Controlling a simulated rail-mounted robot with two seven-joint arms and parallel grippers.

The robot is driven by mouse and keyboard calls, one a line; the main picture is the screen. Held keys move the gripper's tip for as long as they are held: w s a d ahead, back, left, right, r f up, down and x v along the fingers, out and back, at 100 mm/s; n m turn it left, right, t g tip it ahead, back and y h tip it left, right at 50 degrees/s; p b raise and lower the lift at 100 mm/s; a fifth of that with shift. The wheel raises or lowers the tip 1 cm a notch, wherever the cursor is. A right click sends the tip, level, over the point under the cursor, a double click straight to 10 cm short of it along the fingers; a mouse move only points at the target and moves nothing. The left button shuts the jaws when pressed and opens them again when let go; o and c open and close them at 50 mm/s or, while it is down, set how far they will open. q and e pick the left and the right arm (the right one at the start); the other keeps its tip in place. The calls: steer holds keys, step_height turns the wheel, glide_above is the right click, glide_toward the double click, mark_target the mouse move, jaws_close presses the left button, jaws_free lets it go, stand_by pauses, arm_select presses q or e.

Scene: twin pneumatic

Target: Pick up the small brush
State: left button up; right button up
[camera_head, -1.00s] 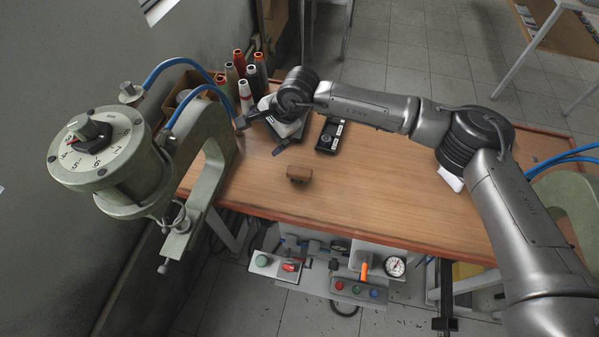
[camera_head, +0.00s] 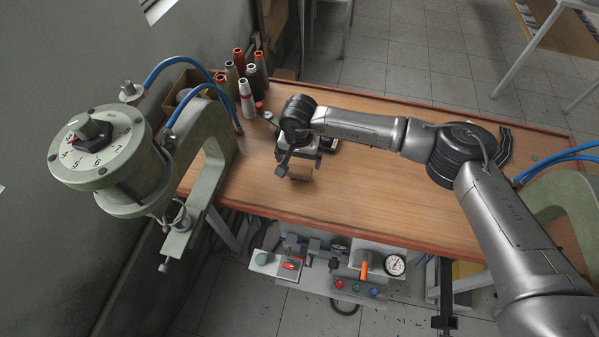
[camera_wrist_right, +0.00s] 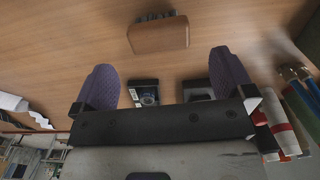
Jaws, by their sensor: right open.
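The small brush (camera_head: 300,173) is a brown block lying on the wooden table, partly hidden by my right gripper in the head view. In the right wrist view the brush (camera_wrist_right: 158,36) lies beyond the fingertips, roughly centred between them, with a dark bristle fringe along one edge. My right gripper (camera_wrist_right: 164,62) is open, with purple-grey finger pads spread wider than the brush. Nothing is between the fingers, and they appear apart from the brush. In the head view my right gripper (camera_head: 301,160) hangs just over the brush. My left gripper is out of view.
The table (camera_head: 380,195) is clear to the right of the brush. Several thread cones (camera_head: 246,92) stand at the back left. Green pneumatic presses (camera_head: 205,150) flank the table. Two dark devices (camera_wrist_right: 143,92) lie near the fingers in the wrist view.

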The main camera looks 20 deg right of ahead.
mark_target(299, 169)
steer(key=shift+f, duration=3.25)
steer(key=c, duration=0.9)
steer(key=shift+o, duration=0.2)
steer(key=shift+r, duration=0.1)
steer(key=shift+r, duration=0.55)
steer(key=r, duration=0.3)
steer(key=shift+s+d+r, duration=0.25)
steer(key=shift+s+d, duration=0.05)
steer(key=shift+d, duration=0.1)
steer(key=s+d+r, duration=0.6)
steer(key=s+d, duration=0.1)
steer(key=s, duration=0.1)
steer(key=shift+d+r, duration=0.15)
steer(key=shift+r, duration=0.05)
